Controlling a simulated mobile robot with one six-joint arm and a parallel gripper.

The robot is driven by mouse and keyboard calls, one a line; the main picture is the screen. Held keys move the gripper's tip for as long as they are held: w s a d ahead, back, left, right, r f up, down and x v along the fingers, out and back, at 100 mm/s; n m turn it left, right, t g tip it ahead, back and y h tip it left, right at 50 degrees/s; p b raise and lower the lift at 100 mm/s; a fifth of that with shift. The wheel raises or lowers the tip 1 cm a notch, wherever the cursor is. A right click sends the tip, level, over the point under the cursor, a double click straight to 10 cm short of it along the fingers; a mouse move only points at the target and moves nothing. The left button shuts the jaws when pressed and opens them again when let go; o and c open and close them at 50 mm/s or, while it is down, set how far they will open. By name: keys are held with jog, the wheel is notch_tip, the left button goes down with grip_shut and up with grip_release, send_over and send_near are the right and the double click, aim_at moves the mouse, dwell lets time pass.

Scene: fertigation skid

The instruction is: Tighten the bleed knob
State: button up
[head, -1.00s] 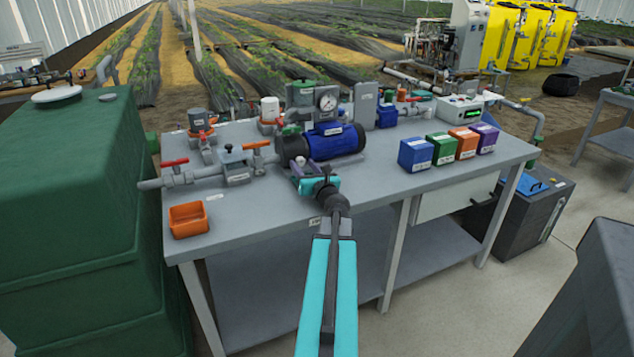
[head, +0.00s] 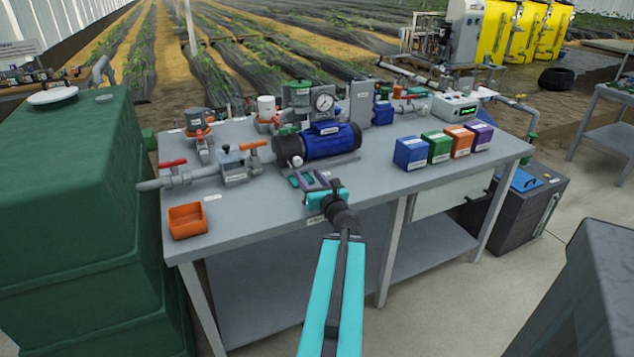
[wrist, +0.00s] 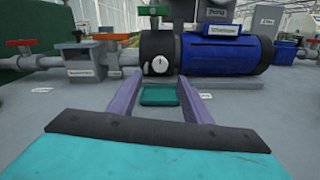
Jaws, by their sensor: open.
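The blue pump (head: 330,141) lies along the bench and has a dark end housing. A small round white knob (wrist: 160,64) with a dark mark sits low on that housing in the wrist view; it is tiny in the head view (head: 297,160). I take it for the bleed knob, though I read no label on it. My gripper (head: 308,179) is open and empty, low over the bench in front of the pump. In the wrist view its purple fingers (wrist: 159,88) point at the pump, with the knob beyond and between them, apart from both.
A small teal piece (wrist: 158,95) shows between the fingers. Left are a pipe with red and orange valve handles (head: 255,145) and an orange bin (head: 187,221). Several coloured boxes (head: 410,153) stand right of the pump.

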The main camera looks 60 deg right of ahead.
jog(key=p, duration=0.5)
jog(key=shift+s+a+r+p, duration=0.1)
jog(key=shift+s+a+p, duration=0.1)
jog(key=shift+s+p, duration=0.15)
jog(key=p+v, duration=0.2)
jog(key=p, duration=0.6)
jog(key=shift+r, duration=0.1)
jog(key=shift+s+a, duration=0.25)
jog(key=shift+s, duration=0.05)
jog(key=shift+v, duration=0.95)
